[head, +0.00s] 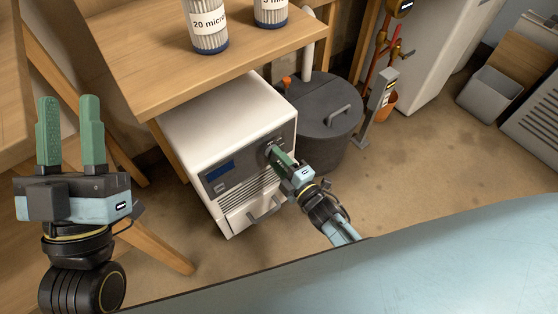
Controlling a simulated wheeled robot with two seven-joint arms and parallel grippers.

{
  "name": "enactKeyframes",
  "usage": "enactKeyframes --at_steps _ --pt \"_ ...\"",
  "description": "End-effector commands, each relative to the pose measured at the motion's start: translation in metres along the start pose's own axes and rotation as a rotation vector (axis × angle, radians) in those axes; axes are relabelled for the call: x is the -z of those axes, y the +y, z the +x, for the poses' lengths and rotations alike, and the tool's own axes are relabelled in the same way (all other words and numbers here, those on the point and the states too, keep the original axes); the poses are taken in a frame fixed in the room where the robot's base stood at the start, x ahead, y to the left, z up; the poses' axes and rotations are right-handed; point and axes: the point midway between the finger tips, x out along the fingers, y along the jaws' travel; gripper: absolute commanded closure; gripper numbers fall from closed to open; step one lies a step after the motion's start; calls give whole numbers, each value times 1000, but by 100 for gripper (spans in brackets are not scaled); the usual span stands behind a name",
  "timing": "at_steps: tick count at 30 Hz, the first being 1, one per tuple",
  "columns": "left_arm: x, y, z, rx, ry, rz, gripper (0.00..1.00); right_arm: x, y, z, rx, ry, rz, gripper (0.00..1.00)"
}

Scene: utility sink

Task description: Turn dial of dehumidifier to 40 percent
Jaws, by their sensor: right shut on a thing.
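The dehumidifier (228,119) is a white box on the floor with a dark grey front panel and a small blue display (219,171). Its dark round dial (271,149) is at the upper right of the front panel. My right gripper (276,156) is at the dial with its green fingers shut on it. The fingers and gripper body hide most of the dial, and its marks and setting cannot be read. My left gripper (69,133) is at the left, fingers pointing up, open and empty, away from the dehumidifier.
Red pipes (378,60) and a grey bin (490,94) are further right.

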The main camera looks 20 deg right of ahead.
Motion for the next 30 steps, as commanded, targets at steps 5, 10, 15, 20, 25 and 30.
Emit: enactKeyframes --at_steps 5,10,15,20,25,30 --pt "5 0 0 -2 49 1 64 -1 -2 -1 1 -1 -108 85" --pt "7 0 -1 -1 72 -1 64 0 -2 -1 1 -1 -176 85" --pt "6 1 -2 -1 78 -1 64 0 -2 -1 2 0 -213 85" --pt "6 1 -3 -1 85 -2 64 0 -2 -1 2 0 -226 85" --pt "7 1 -3 -1 87 -2 64 0 -2 -1 2 0 -228 85" --pt "8 1 -2 -1 87 -2 64 0 -2 -1 3 0 -228 60"
